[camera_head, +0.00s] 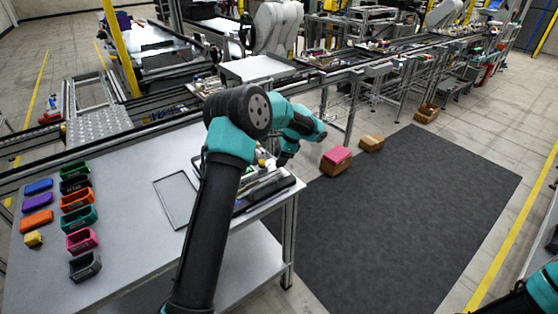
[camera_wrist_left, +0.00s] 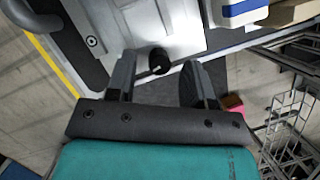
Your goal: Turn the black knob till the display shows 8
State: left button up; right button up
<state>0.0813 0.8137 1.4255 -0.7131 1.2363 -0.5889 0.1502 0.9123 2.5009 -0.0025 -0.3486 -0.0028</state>
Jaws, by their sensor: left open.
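The black knob (camera_wrist_left: 159,61) stands near the edge of a grey metal plate (camera_wrist_left: 150,22) in the left wrist view. My left gripper (camera_wrist_left: 160,66) is open, with one finger on each side of the knob in that view. A gap shows on both sides, and I cannot tell how far the fingertips are above it. In the head view my left gripper (camera_head: 284,158) is small and dark at the right edge of the table, and the knob is hidden there. I cannot make out a display or any number.
Coloured open bins (camera_head: 78,218) and small blocks (camera_head: 37,202) stand on the left of the grey table (camera_head: 130,200). An empty thin frame (camera_head: 176,199) lies near its middle. A pink-topped box (camera_head: 337,158) sits on the floor beyond the table.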

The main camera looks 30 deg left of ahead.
pick_arm(q)
jog(key=shift+s+a+f, duration=0.15)
jog(key=shift+f, duration=0.4)
grip_shut()
jog(key=shift+n, duration=0.4)
jog(key=n+h, duration=0.1)
jog(key=n, duration=0.1)
jog(key=n+g, duration=0.1)
jog(key=n, duration=0.2)
jog(key=shift+a+h, duration=0.1)
jog(key=shift+h, duration=0.3)
jog(key=n+h, duration=0.1)
jog(key=n, duration=0.2)
jog(key=n+h, duration=0.1)
jog(key=n, duration=0.2)
jog(key=shift+a+g, duration=0.1)
jog(key=shift+g, duration=0.2)
